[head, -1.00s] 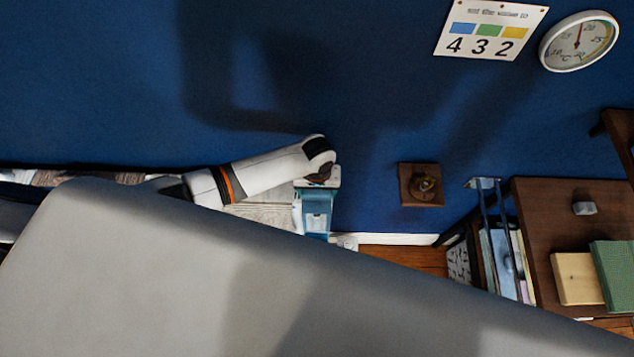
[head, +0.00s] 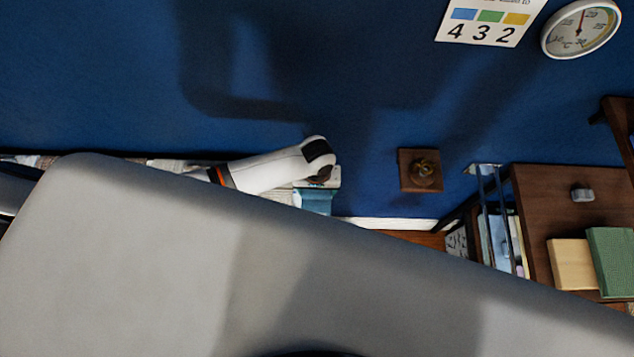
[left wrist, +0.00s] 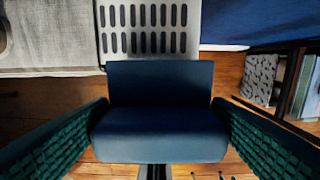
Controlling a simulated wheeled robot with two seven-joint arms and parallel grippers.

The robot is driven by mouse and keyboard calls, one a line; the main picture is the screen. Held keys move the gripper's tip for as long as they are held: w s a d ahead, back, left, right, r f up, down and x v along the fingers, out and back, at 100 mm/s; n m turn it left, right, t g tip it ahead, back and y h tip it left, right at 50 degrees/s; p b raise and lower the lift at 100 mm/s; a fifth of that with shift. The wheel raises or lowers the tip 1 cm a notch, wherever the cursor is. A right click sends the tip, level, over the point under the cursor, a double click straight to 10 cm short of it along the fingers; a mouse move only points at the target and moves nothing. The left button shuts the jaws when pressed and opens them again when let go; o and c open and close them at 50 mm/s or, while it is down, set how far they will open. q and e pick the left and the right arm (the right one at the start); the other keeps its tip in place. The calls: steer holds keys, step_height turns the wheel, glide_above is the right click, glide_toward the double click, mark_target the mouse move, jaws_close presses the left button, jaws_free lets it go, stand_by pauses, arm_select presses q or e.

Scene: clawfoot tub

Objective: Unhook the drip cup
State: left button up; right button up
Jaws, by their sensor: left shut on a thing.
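My left gripper (head: 316,200) shows in the head view, with its arm coming in from the left against the blue wall. Its fingertips are hidden there behind a large pale grey shape. In the left wrist view, its two fingers with green textured pads stand on either side of a dark blue box-like cup (left wrist: 160,135), which I take to be the drip cup. The gripper is shut on it. A grey slotted panel (left wrist: 150,30) lies just beyond the cup's far edge. I cannot tell whether the cup still hangs on it. My right gripper is not in view.
The pale grey shape (head: 180,260) fills the lower head view. A brown wooden shelf unit (head: 540,200) with books stands at right. A wall-mounted brass hook on a wooden plate (head: 420,170) is right of the gripper. Wooden floor (left wrist: 250,62) shows in the wrist view.

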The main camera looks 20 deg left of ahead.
arm_select(q)
steer(key=shift+s+d, duration=0.2)
steer(key=shift+s, duration=0.4)
steer(key=shift+s+d, duration=0.15)
steer(key=shift+s, duration=0.4)
steer(key=shift+r, duration=2.5)
